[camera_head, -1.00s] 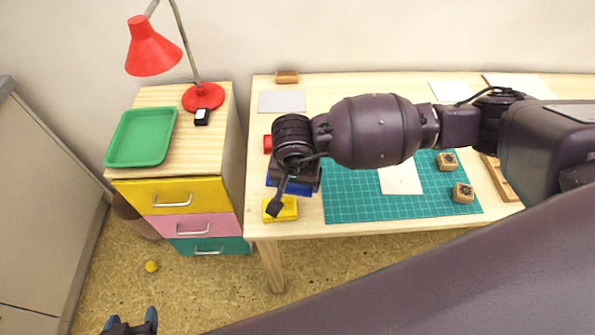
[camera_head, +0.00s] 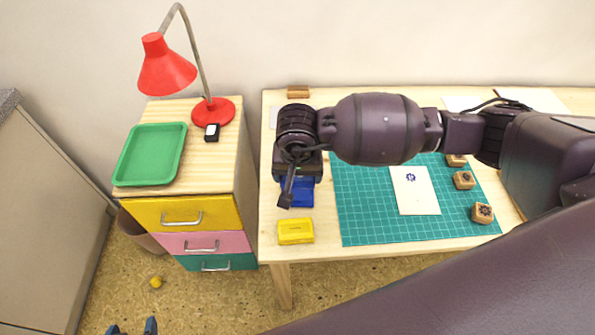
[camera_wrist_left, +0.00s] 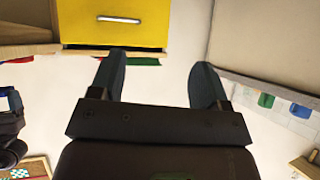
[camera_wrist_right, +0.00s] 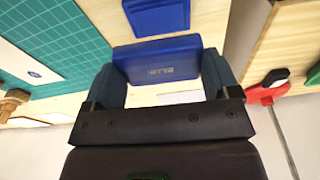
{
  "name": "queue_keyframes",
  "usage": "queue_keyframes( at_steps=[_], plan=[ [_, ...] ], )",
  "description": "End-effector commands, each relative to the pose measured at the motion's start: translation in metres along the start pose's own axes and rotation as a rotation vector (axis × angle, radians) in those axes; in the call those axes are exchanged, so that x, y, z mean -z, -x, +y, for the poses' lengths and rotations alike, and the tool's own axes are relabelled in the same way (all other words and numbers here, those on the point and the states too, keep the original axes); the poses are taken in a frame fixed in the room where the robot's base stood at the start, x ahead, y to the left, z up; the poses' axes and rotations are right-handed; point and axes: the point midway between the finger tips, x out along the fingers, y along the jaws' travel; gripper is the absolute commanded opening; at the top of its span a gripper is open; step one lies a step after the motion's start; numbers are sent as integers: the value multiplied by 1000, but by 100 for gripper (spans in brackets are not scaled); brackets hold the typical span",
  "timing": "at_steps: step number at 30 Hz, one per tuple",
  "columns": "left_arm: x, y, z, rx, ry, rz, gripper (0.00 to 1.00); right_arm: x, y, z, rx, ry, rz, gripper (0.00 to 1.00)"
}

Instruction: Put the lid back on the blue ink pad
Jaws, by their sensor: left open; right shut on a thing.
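The blue ink pad (camera_head: 298,192) sits on the table near its left end, partly hidden by my right gripper in the head view. It shows as a flat blue square at the top of the right wrist view (camera_wrist_right: 157,16). My right gripper (camera_wrist_right: 165,72) is shut on the blue lid (camera_wrist_right: 158,58), which has pale lettering on it. The lid is apart from the pad in that view, on the table's back side of it. In the head view my right wrist hides the lid. My left gripper (camera_wrist_left: 158,75) is open and empty, low by the drawers.
A yellow ink pad (camera_head: 295,231) is in front of the blue pad. A green cutting mat (camera_head: 365,222) with a stamped card (camera_head: 415,190) and wooden stamps (camera_head: 482,213) lies to the right. A drawer unit (camera_head: 190,213) with a green tray (camera_head: 150,153) and red lamp (camera_head: 165,70) stands left.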

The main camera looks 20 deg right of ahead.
Motion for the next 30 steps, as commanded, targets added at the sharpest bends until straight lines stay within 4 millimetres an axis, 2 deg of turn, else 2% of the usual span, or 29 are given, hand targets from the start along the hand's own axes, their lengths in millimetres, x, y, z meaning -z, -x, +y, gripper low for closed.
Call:
queue_keyframes(
  at_steps=[17, 24, 30],
  plan=[
    [-18, -11, 4, -6, -2, -23, 70, -6, -40, 0, -1, 0, -4, 56],
    [-12, -16, 5, -10, -6, -11, 70, -8, -54, 0, -1, 0, -2, 56],
    [-10, -18, 5, -12, -9, -7, 70, -8, -56, 0, 0, 0, 1, 56]
  ],
)
